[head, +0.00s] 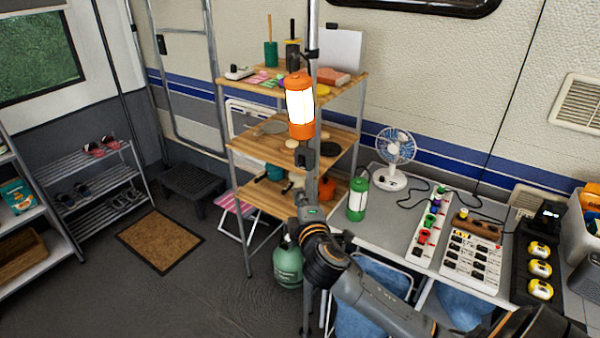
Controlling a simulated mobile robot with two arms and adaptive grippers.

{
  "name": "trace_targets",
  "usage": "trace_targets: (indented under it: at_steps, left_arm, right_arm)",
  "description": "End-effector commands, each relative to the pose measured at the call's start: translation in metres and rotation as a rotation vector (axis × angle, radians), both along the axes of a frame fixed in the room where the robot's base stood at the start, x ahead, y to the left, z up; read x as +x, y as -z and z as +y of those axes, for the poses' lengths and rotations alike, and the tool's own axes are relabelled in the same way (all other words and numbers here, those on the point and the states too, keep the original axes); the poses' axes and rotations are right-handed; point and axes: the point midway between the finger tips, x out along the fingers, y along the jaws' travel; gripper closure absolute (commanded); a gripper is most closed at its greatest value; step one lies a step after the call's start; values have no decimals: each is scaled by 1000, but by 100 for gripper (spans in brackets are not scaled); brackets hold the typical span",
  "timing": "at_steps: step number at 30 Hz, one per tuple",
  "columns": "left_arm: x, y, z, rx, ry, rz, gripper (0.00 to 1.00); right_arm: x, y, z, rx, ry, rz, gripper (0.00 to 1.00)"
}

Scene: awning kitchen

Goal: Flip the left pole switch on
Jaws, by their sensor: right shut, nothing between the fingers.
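A silver pole (313,80) stands upright in front of the wooden shelf. An orange lantern (300,103) hangs on it and glows bright. A small dark box (304,156), which looks like a switch, is on the pole just below the lantern; its lever position is too small to tell. My right gripper (303,198) is at the pole, a little below the dark box, shut and empty. I cannot tell whether it touches the pole. My left gripper is not in view.
The wooden shelf (270,203) stands close behind the pole. Floor (170,300) is clear at the lower left.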

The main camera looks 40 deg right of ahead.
Motion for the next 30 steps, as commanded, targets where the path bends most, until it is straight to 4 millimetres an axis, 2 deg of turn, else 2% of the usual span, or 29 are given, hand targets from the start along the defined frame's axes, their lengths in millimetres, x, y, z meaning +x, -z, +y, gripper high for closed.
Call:
trace_targets:
  at_steps: [5,8,24,30]
  left_arm:
    - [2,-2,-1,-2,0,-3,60]
    - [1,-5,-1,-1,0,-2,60]
    - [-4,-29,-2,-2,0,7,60]
    - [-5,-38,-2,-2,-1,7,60]
  right_arm:
    - [3,0,-1,1,0,1,100]
    - [12,0,-5,1,1,1,100]
    - [96,8,-41,2,1,2,100]
    - [105,12,-66,2,1,2,100]
